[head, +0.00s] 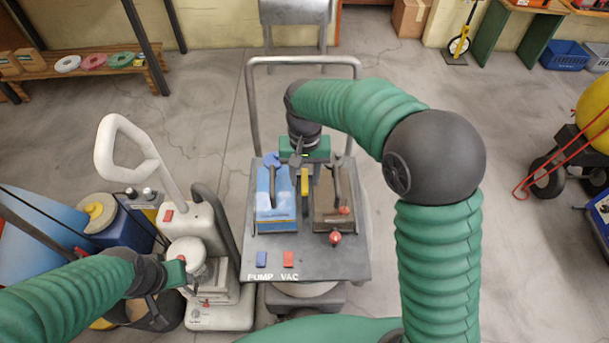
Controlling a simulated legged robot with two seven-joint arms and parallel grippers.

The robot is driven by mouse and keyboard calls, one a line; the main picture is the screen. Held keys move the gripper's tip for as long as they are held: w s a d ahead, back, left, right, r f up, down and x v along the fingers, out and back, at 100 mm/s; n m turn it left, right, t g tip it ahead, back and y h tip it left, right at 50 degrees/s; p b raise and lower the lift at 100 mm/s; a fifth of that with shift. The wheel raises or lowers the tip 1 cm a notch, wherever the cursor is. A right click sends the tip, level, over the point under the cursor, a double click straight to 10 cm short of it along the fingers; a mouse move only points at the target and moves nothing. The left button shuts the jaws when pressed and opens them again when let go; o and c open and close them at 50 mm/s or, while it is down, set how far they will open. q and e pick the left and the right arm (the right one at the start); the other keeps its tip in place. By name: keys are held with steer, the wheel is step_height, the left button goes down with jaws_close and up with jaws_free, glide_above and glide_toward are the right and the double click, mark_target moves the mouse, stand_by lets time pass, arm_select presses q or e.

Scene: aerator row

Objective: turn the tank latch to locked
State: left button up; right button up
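The grey cart panel (305,262) stands in the middle, with a blue tank (265,217) on its left and a brown tank (325,217) on its right. A narrow yellow and dark piece (305,181) lies between the tanks; I cannot tell whether it is the tank latch, or how that latch is set. My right gripper (306,200) reaches over the back of the panel. Its dark fingers look spread, one over each tank, with nothing seen between them but the yellow piece. Contact is unclear. My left gripper (190,268) is low at the left, against a pale machine; its fingers are hard to see.
The pale upright machine (215,315) with a loop handle stands close left of the cart. A blue drum (125,222) is beside it. Red knobs (335,238) and blue and red switches (288,257) sit on the panel's front.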

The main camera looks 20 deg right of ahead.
steer(key=shift+r, duration=0.1)
jaws_close()
stand_by(0.3)
steer(key=m+p, duration=0.2)
steer(key=shift+r+p, duration=0.25)
steer(key=shift+p, duration=0.1)
steer(key=m+p, duration=1.1)
steer(key=m, duration=0.1)
steer(key=m+p, duration=0.2)
steer(key=shift+m, duration=0.4)
steer(key=shift+f+m+p, duration=0.2)
steer(key=shift+m+p, duration=0.4)
steer(key=shift+p, duration=0.1)
